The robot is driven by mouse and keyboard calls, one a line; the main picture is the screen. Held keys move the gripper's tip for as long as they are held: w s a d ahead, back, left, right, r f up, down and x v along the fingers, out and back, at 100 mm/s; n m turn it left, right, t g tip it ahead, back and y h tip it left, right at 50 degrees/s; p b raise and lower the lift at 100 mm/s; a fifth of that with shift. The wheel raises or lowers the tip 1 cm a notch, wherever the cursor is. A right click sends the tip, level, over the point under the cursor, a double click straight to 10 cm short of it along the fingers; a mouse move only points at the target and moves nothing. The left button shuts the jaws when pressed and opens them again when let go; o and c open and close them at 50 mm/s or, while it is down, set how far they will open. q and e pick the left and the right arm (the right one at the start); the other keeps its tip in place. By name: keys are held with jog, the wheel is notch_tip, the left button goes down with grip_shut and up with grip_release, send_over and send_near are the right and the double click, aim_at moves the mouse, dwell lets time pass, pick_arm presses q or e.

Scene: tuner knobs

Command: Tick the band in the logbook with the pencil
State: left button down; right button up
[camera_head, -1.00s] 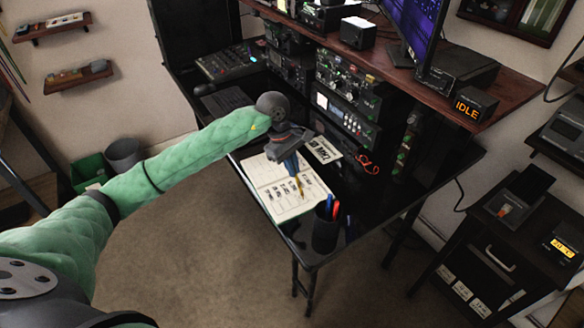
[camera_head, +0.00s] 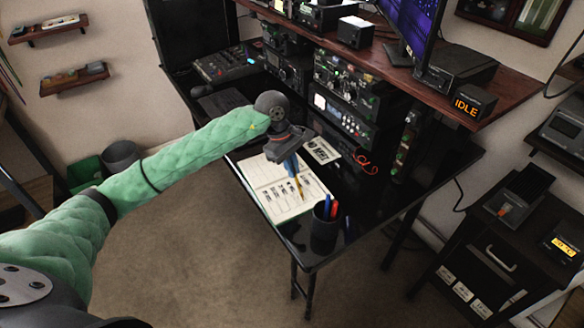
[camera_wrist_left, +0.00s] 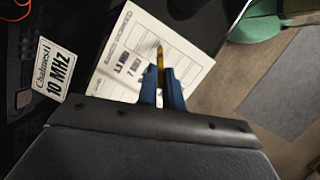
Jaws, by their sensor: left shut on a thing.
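My left gripper (camera_head: 290,164) is above the open logbook (camera_head: 268,182) on the black desk. It is shut on a yellow pencil (camera_head: 299,188), which points down toward the page. In the left wrist view, the gripper (camera_wrist_left: 161,88) shows blue fingers around the pencil (camera_wrist_left: 160,58), whose tip is over the logbook page (camera_wrist_left: 185,52). Printed band rows such as "3.5 MHz" and "7 MHz" show beside boxes there. I cannot tell whether the tip touches the paper. Part of the page is hidden behind the gripper. My right gripper is not in view.
A dark pen cup (camera_head: 325,232) with red and blue pens stands at the desk's front corner, close to the logbook. A "10 MHz" card (camera_wrist_left: 55,70) lies beside the book. Radios (camera_head: 345,120) stand behind. An "IDLE" display (camera_head: 468,106) is on the upper shelf.

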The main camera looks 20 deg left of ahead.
pick_arm(q)
jog(key=shift+r+p, duration=0.6)
jog(key=shift+r, duration=2.4)
